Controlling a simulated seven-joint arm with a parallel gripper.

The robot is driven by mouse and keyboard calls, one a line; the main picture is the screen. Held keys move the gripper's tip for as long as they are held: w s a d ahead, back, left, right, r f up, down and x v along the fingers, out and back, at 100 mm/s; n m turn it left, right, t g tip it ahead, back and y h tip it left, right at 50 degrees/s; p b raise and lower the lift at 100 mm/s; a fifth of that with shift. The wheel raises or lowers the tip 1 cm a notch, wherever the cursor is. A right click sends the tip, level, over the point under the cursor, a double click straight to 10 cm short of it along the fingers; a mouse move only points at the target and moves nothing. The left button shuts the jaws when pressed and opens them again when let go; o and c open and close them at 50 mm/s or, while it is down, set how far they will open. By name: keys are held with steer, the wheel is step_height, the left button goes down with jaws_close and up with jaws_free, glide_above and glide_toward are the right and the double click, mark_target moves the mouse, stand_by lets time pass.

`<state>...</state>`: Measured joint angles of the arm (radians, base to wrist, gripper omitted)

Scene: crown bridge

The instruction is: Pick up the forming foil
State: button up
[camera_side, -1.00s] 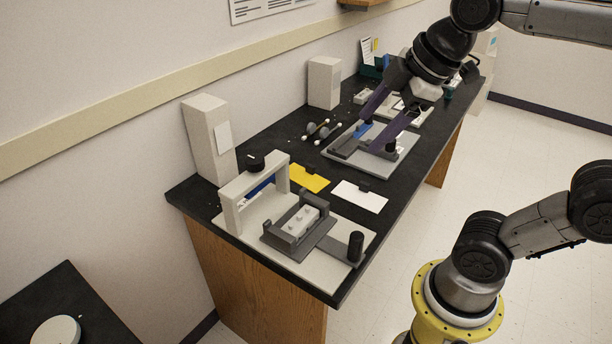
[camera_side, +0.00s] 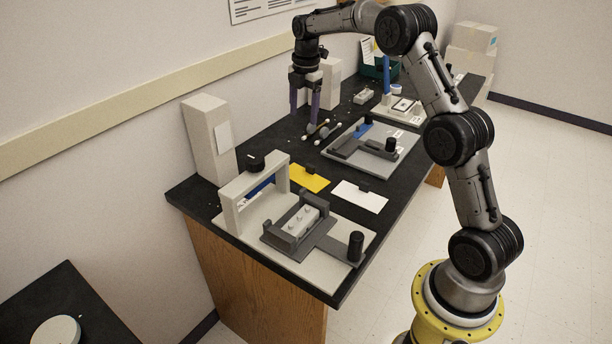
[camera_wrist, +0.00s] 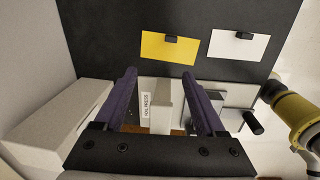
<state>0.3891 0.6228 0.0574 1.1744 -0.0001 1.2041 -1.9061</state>
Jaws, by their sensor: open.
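A flat yellow sheet (camera_side: 308,180) with a small dark tab lies on the black bench, near the press. A flat white sheet (camera_side: 362,200) with a similar dark tab lies to its right. No label shows which of them is the forming foil. Both also show at the top of the wrist view, the yellow sheet (camera_wrist: 160,53) left of the white sheet (camera_wrist: 236,50). My gripper (camera_side: 304,114) is above the back part of the bench, pointing down, beyond the yellow sheet. Its purple fingers (camera_wrist: 159,73) are apart with nothing gripped between them.
A press with a light frame (camera_side: 233,207) stands at the front bench end; its label partly reads "PRESS" in the wrist view. A grey fixture (camera_side: 398,165) stands right of centre. Light boxes (camera_side: 208,137) stand along the wall.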

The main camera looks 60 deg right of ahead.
step_height(320, 180, down, 6)
steer(key=d+g, duration=0.1)
steer(key=d, duration=0.1)
glide_above(310, 166)
steer(key=shift+m, duration=0.3)
steer(key=f, duration=0.7)
steer(key=shift+d, duration=0.35)
steer(key=shift+a+f, duration=0.15)
steer(key=shift+f, duration=1.3)
steer(key=shift+a+f, duration=0.15)
steer(key=shift+f, duration=1.25)
jaws_close()
